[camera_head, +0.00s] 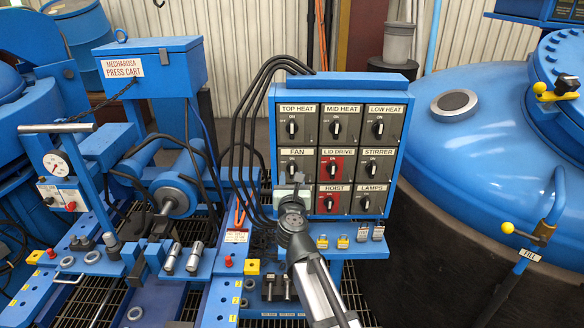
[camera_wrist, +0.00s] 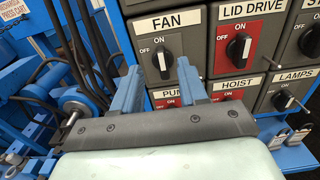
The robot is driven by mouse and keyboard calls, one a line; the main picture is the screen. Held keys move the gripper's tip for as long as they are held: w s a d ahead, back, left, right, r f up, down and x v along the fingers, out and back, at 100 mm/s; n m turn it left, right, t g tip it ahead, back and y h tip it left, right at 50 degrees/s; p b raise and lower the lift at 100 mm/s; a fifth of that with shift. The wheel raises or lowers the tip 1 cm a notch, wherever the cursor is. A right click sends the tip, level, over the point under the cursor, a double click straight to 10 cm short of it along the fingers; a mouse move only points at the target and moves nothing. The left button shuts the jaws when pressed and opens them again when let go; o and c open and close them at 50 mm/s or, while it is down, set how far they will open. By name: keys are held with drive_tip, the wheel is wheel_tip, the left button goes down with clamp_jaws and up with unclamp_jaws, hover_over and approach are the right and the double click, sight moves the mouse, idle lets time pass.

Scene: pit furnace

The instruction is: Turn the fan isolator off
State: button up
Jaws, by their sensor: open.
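The fan isolator (camera_head: 294,168) is a dark grey switch box labelled FAN, at the left of the middle row on the blue switch panel. In the wrist view its black knob (camera_wrist: 162,59) stands about upright, with its white mark toward ON; OFF is printed to the left. My gripper (camera_wrist: 158,78) is open and empty, its two blue fingers pointing at the panel just below the fan knob, apart from it as far as I can tell. In the head view my gripper (camera_head: 298,180) is in front of the panel's lower left and hides the pump switch.
The lid drive switch (camera_wrist: 239,46) with a red plate is right of the fan switch. The hoist switch (camera_head: 332,199) is below that, and the stirrer switch (camera_head: 374,167) is further right. Black cables (camera_head: 245,110) curve down along the panel's left side.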

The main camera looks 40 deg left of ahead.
sight(292, 166)
drive_tip(key=x, duration=0.7)
clamp_jaws()
idle(0.3)
